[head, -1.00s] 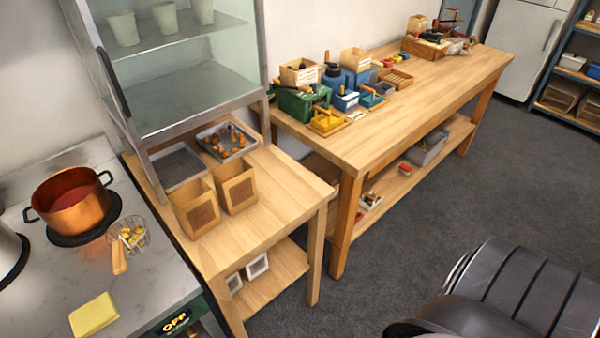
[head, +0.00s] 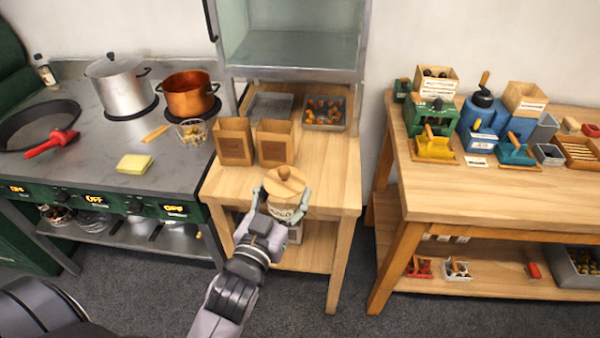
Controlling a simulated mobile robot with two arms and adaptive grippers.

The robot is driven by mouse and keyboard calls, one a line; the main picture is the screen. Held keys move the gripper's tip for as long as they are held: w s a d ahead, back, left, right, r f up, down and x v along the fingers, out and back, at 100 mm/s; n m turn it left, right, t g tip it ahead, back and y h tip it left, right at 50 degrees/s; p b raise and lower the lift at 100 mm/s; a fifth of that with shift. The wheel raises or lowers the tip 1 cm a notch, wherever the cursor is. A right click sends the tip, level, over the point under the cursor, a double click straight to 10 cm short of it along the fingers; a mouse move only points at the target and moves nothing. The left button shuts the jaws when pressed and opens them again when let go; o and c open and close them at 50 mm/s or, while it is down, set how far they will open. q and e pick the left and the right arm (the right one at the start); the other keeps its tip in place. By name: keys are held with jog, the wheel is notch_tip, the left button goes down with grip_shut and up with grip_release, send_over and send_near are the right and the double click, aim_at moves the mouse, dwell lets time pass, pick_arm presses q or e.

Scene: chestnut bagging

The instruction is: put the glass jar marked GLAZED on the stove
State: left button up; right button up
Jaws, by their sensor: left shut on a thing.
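My left gripper (head: 281,204) is shut around a jar (head: 283,211) with a round wooden knobbed lid. The jar is upright, at the front edge of the small wooden table; I cannot tell whether it touches anything below. Its pale label is partly hidden by the fingers, and I cannot read it surely. The stove (head: 92,142), with a grey top and green front, stands to the left of the gripper. My right gripper is not in view.
A steel pot (head: 120,88), copper pot (head: 187,97), dark pan (head: 38,126), wire basket (head: 191,132) and yellow sponge (head: 134,163) occupy the stove. Bare stovetop lies around the sponge. Two paper bags (head: 234,142) stand on the small table (head: 320,180).

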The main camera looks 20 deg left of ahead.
pick_arm(q)
jog(key=w+b, duration=0.1)
jog(key=w, duration=0.2)
jog(key=w+b, duration=0.1)
jog(key=w, duration=0.3)
jog(key=shift+a+f, duration=0.1)
jog(key=shift+a, duration=0.1)
jog(key=w+a+r+n+y+b, duration=0.15)
jog(key=w+a+r+b, duration=0.25)
jog(key=w+r+b, duration=0.55)
jog(key=shift+w+d+f, duration=0.1)
jog(key=shift+w+f, duration=0.35)
jog(key=shift+f, duration=2.8)
jog(key=shift+w+d+f, duration=0.1)
jog(key=shift+w+f, duration=0.4)
jog(key=shift+f, duration=2.7)
jog(key=shift+w+d+f, duration=0.1)
jog(key=shift+w+f, duration=0.35)
jog(key=shift+f, duration=2.8)
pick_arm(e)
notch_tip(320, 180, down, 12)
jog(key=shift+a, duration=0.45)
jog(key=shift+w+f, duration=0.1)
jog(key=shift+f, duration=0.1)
